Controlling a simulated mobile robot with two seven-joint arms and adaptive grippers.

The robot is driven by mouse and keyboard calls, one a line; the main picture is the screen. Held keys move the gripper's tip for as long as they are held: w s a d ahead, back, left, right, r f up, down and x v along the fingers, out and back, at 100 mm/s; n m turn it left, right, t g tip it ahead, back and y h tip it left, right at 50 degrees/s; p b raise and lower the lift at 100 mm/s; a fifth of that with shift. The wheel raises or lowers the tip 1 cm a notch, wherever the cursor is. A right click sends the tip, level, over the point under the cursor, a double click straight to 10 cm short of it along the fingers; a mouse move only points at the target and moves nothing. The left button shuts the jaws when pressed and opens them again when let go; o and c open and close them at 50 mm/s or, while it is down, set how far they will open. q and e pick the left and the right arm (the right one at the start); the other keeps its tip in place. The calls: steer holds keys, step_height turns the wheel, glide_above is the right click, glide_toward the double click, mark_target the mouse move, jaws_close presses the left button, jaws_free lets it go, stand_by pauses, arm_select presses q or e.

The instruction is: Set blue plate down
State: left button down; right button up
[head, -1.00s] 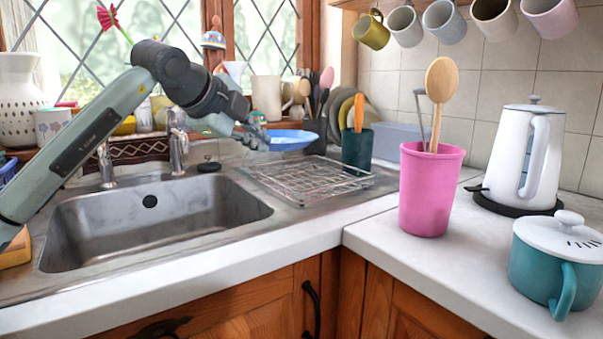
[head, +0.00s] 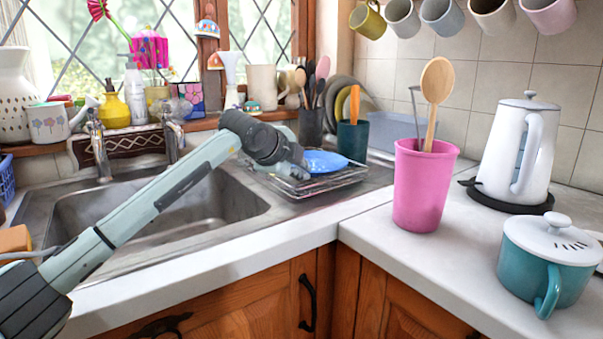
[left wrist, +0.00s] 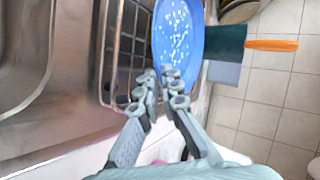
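The blue plate (head: 327,161) is low over the wire drying rack (head: 330,183) beside the sink, lying nearly flat. My left gripper (head: 298,167) reaches it from the left in the head view. In the left wrist view, the fingertips (left wrist: 161,82) are close together at the near rim of the plate (left wrist: 180,38), and they appear shut on it. The rack's wires (left wrist: 126,58) show left of the plate there. I cannot tell whether the plate's underside touches the rack. My right gripper is not in view.
A dark green utensil pot (head: 353,139) stands just behind the plate, with a dark utensil holder (head: 311,126) to its left. The empty sink (head: 215,205) lies under my left arm. A pink tumbler with a wooden spoon (head: 423,185) stands on the right counter.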

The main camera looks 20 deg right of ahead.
arm_select(q)
steer(key=shift+f, duration=0.6)
steer(key=shift+f, duration=0.1)
steer(key=c, duration=2)
jaws_free()
